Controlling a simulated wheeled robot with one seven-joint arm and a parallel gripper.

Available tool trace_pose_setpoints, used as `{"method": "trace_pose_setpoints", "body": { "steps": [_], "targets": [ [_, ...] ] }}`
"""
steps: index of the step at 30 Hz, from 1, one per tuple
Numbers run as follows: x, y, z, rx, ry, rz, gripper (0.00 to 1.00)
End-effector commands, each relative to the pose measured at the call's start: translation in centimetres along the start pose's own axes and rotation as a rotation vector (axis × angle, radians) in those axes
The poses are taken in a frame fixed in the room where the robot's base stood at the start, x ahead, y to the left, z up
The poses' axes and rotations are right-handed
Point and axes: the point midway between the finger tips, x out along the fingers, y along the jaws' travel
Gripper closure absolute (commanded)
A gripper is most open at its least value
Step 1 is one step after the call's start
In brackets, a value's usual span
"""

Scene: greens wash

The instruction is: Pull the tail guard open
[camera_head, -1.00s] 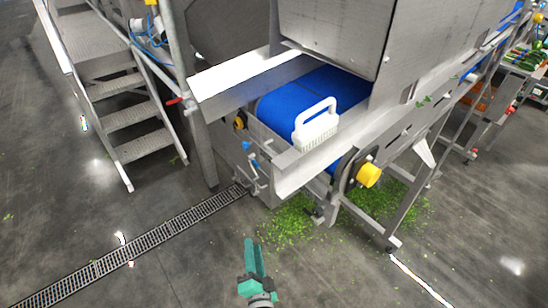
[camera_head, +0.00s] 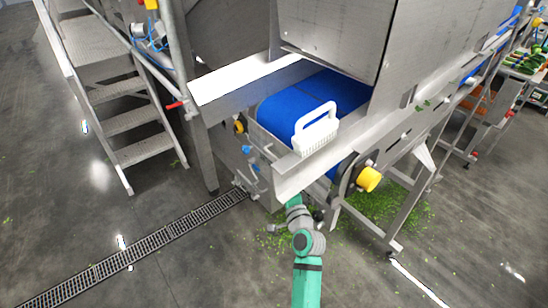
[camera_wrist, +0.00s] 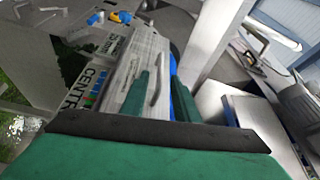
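A pale metal panel (camera_wrist: 149,48) with a bar handle (camera_wrist: 155,82) shows in the wrist view; it appears to be the tail guard, at the tail end of the blue belt (camera_head: 315,95). I see no clear gap along its edges. My gripper (camera_wrist: 160,88) has its two green fingers apart, with the handle showing beyond and between them. I cannot tell whether the fingers touch it. In the head view my gripper (camera_head: 293,202) is low in front of the conveyor's tail end, and my arm covers part of that end.
A white brush-like thing (camera_head: 315,130) with a loop handle stands by the belt. A yellow knob (camera_head: 369,179) sticks out at right. Metal steps (camera_head: 130,122) stand at left. A floor drain (camera_head: 150,250) and green scraps (camera_head: 385,207) lie on the floor. The front floor is open.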

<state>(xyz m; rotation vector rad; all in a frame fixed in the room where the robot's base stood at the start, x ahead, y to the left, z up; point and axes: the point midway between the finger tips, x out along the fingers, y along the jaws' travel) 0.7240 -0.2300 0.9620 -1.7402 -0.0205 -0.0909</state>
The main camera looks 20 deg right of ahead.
Motion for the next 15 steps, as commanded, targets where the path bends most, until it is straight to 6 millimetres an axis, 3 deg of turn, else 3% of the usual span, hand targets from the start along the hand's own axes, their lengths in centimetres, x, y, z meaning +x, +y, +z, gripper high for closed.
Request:
{"method": "trace_pose_setpoints", "body": {
  "steps": [9,15],
  "targets": [
    [5.5,0.0,0.1,-0.002,-0.002,0.0,0.72],
    [7.5,0.0,0.0,-0.002,0.0,0.001,0.72]
  ]
}}
